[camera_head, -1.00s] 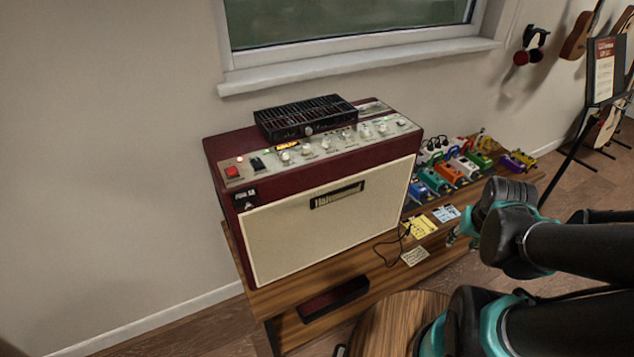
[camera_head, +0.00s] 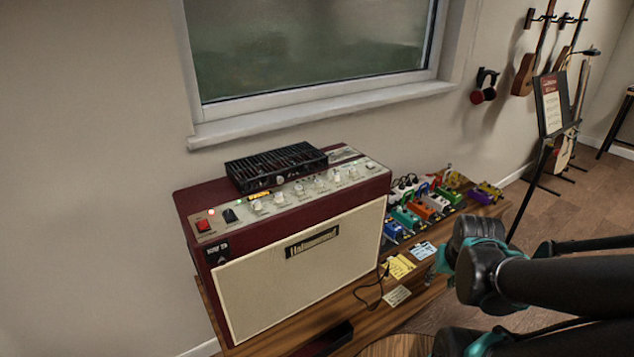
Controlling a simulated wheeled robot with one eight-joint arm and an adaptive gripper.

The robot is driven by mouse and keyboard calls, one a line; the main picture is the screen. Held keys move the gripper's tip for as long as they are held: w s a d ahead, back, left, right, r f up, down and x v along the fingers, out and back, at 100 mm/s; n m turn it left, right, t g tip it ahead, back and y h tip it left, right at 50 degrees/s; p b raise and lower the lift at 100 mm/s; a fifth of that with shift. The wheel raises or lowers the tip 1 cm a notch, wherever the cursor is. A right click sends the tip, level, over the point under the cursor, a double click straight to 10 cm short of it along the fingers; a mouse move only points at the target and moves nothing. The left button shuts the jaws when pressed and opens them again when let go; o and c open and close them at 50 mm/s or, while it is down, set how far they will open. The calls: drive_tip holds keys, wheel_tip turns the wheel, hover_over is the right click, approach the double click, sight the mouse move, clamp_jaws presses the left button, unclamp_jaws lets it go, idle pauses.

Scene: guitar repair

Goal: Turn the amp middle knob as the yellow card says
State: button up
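The amp (camera_head: 290,262) is a dark red box with a cream front, standing on a wooden bench. Its light top panel carries a row of several pale knobs; one near the middle of the row is a knob (camera_head: 319,183). A red switch (camera_head: 204,225) with a lit red lamp sits at the panel's left end. The yellow card (camera_head: 401,267) lies on the bench right of the amp; its writing is too small to read. My arm comes in from the right, and my gripper cannot be made out.
A black slotted unit (camera_head: 277,166) rests on the amp's top behind the knobs. Coloured pedals (camera_head: 421,210) stand right of the amp. A blue card (camera_head: 424,250), a cream card (camera_head: 397,296) and a thin cable lie near the yellow card. A music stand (camera_head: 551,105) is at the right.

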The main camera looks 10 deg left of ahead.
idle(0.3)
drive_tip(key=w+a+r+n+g, duration=0.1)
drive_tip(key=w+a+r+n, duration=0.2)
drive_tip(key=w+a+r, duration=0.5)
wheel_tip(320, 180, up, 29)
drive_tip(key=n+g, duration=0.3)
drive_tip(key=n, duration=0.6)
hover_over(318, 180)
wheel_tip(318, 180, down, 18)
drive_tip(key=shift+s+r, duration=0.1)
drive_tip(key=shift+r, duration=0.15)
clamp_jaws()
